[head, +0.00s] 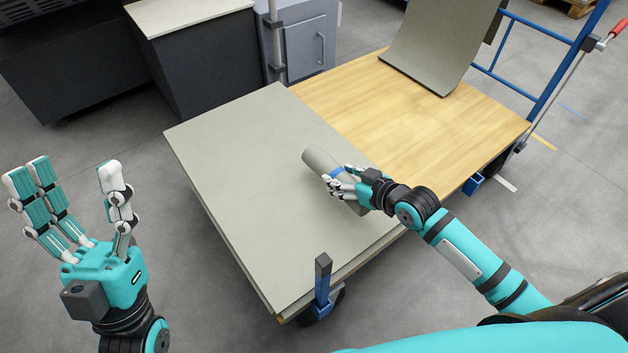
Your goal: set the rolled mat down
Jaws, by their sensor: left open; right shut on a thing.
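The rolled mat (318,161) is a grey-green roll with a blue band around it. It is over the flat grey-green sheet (240,180) on the near part of the trolley; I cannot tell whether it touches the sheet. My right gripper (338,183) is shut on the roll near its middle, and the fingers and wrist hide part of it. My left gripper (75,195) is open and empty, raised above the floor to the left of the trolley.
The trolley's wooden deck (400,125) is bare in the middle. Another grey-green sheet (440,45) curves up at its far end beside the blue frame (540,100). A short post (322,280) stands at the near corner. Dark cabinets (205,60) stand behind left.

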